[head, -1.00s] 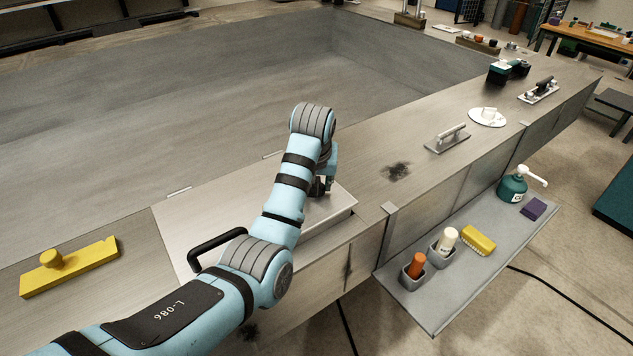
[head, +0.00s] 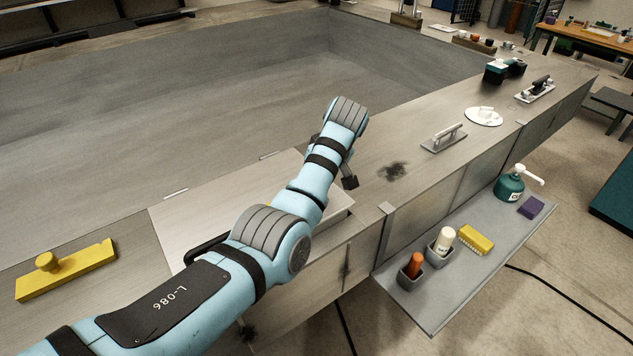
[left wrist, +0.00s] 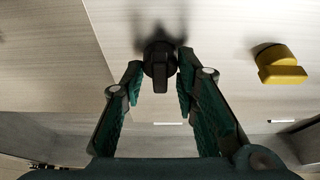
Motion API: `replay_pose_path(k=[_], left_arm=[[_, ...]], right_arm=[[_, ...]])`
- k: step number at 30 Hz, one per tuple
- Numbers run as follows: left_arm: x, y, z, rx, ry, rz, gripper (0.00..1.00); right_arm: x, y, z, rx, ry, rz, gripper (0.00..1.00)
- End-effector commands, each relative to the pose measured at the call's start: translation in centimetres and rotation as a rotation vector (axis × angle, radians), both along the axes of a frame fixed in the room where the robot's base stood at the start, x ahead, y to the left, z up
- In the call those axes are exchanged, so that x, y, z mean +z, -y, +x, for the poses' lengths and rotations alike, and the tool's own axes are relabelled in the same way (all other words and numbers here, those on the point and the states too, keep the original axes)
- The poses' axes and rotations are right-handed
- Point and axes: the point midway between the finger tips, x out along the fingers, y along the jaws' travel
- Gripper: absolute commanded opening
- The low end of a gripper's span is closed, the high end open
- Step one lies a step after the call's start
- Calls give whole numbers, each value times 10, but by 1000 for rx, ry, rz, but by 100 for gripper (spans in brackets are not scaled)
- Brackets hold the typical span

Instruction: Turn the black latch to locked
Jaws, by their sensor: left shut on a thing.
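The black latch (left wrist: 160,64) shows in the left wrist view, a round knob with a short bar pointing down the picture. It sits on a pale metal surface. My left gripper (left wrist: 158,72) has its two green-and-black fingers on either side of the latch and is shut on it. In the head view my left arm reaches over the metal lid, with a dark part of the gripper (head: 348,181) showing near the lid's right end. The latch is hidden behind my arm there. My right gripper is not in view.
A yellow float (head: 68,270) lies at the left. A black handle (head: 205,246) is partly behind my arm. A grey shelf (head: 430,310) holds an orange bottle (head: 415,263), a white bottle (head: 445,238), a yellow brush (head: 476,240) and a green pump bottle (head: 510,187). Another float (head: 444,138) stands farther right.

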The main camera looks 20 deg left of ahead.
Motion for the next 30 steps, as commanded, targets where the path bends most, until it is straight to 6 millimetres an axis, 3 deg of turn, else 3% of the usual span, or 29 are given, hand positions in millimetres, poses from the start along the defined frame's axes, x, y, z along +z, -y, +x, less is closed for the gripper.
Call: replay_pose_path(k=[15,16,19,30], left_arm=[[-1,0,0,22,-2,-1,0],[-1,0,0,22,-2,-1,31],[-1,0,0,21,-3,0,47],[6,3,-2,21,-2,-1,47]], right_arm=[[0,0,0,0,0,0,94],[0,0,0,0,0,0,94],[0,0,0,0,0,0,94],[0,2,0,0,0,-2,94]])
